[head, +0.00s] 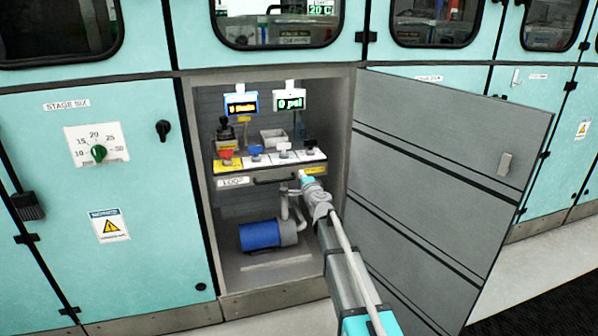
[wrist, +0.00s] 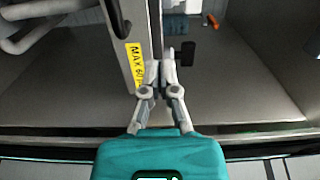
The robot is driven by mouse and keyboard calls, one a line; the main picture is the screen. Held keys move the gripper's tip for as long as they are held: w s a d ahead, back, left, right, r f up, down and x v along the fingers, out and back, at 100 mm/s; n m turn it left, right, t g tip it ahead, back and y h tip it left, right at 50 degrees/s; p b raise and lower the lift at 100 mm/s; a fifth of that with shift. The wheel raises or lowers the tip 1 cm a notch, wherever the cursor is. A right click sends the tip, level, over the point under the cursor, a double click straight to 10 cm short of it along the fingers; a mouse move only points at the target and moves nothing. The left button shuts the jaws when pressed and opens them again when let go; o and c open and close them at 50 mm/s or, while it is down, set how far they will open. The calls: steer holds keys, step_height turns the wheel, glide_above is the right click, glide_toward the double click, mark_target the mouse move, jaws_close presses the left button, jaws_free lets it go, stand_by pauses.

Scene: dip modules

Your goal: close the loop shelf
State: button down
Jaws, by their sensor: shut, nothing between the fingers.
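The loop shelf (head: 262,178) sits inside the open cabinet, with a "LOOP" label at the left of its front, a dark handle and a yellow label at the right end. In the wrist view the shelf front (wrist: 136,38) is an upright grey edge with a yellow "MAX 60" label. My gripper (head: 306,178) is at the right end of the shelf front. In the wrist view my gripper (wrist: 161,66) is shut and empty, its fingertips right beside the label. I cannot tell if they touch the shelf. My arm hides part of the cabinet's lower right.
The cabinet door (head: 430,170) stands wide open to the right of my arm. Coloured valves and two lit displays (head: 290,103) are on or above the shelf. A blue pump (head: 262,235) sits on the cabinet floor below. Teal panels (head: 90,200) flank the opening.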

steer(key=v, duration=0.5)
steer(key=shift+s+d, duration=0.1)
steer(key=shift+s, duration=0.25)
steer(key=s+f+n+g+y+p, duration=0.1)
steer(key=s+f+n+g, duration=0.45)
steer(key=s, duration=0.35)
steer(key=s+f+n+g+y, duration=0.1)
steer(key=s+f+n+g, duration=0.35)
steer(key=s+n, duration=0.3)
steer(key=s+d+f+n+g+h+p, duration=0.1)
steer(key=s+d+f+g+h, duration=0.25)
steer(key=s+d, duration=0.5)
steer(key=s+d+f+n+g+h+p, duration=0.15)
steer(key=s+d+g+h, duration=0.3)
steer(key=s, duration=0.65)
step_height(320, 180, up, 37)
steer(key=y+p, duration=0.1)
steer(key=p, duration=3.5)
steer(key=shift+d+m+t+p, duration=0.3)
steer(key=shift+m+p, duration=0.05)
steer(key=shift+p, duration=0.05)
